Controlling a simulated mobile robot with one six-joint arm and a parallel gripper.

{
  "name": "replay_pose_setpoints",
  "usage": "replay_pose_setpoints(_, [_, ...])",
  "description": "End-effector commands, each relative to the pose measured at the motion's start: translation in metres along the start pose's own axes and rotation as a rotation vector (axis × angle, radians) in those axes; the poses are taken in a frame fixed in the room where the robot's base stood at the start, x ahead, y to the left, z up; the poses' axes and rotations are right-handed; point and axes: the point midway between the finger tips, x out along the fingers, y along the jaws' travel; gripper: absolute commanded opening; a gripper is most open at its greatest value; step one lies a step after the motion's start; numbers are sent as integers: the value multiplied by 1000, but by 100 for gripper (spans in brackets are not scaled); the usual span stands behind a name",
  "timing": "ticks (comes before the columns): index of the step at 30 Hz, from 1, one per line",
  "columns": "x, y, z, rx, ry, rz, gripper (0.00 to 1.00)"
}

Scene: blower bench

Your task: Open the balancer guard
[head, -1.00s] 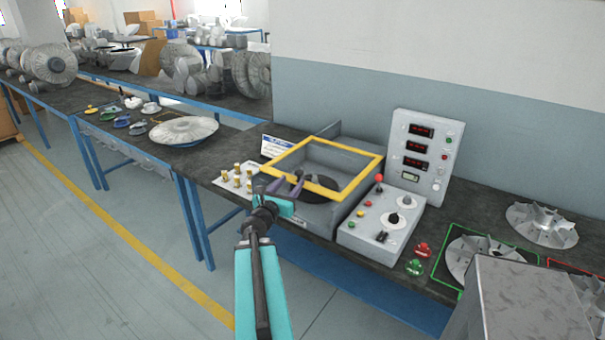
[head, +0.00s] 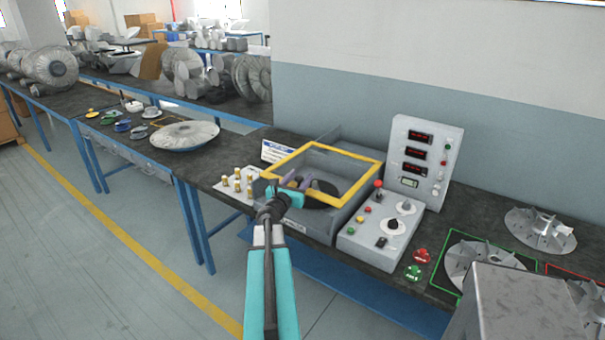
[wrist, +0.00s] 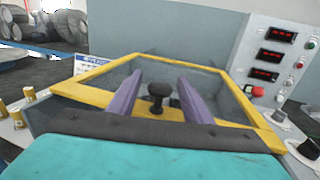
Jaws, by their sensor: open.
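The balancer guard (head: 361,152) is a clear cover with a yellow frame. It lies closed over the grey balancer box (head: 345,218) on the bench, and also shows in the wrist view (wrist: 96,73). A dark round disc is visible inside the box. My gripper (head: 300,182) is over the guard's front side, with its two purple fingers apart. In the wrist view, a black knob (wrist: 158,91) on a short stem appears between the fingers (wrist: 158,88), near the front bar. I cannot tell whether either finger touches it.
A control box (head: 376,226) with knobs and a red-tipped lever stands just right of the balancer. A panel with red displays (head: 425,162) stands behind it. Brass weights (head: 238,180) stand left of the balancer. Bladed wheels lie at the right; a large grey disc (head: 185,135) lies farther left.

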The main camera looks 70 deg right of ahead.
Motion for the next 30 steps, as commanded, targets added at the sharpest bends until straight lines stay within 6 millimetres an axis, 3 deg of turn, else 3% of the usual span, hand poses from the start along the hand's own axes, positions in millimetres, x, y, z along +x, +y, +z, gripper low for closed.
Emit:
replay_pose_setpoints(9, [25,0,1,0,0,0,45])
replay_pose_setpoints(23, [29,1,0,0,0,1,45])
replay_pose_setpoints(30, [29,1,0,0,0,1,8])
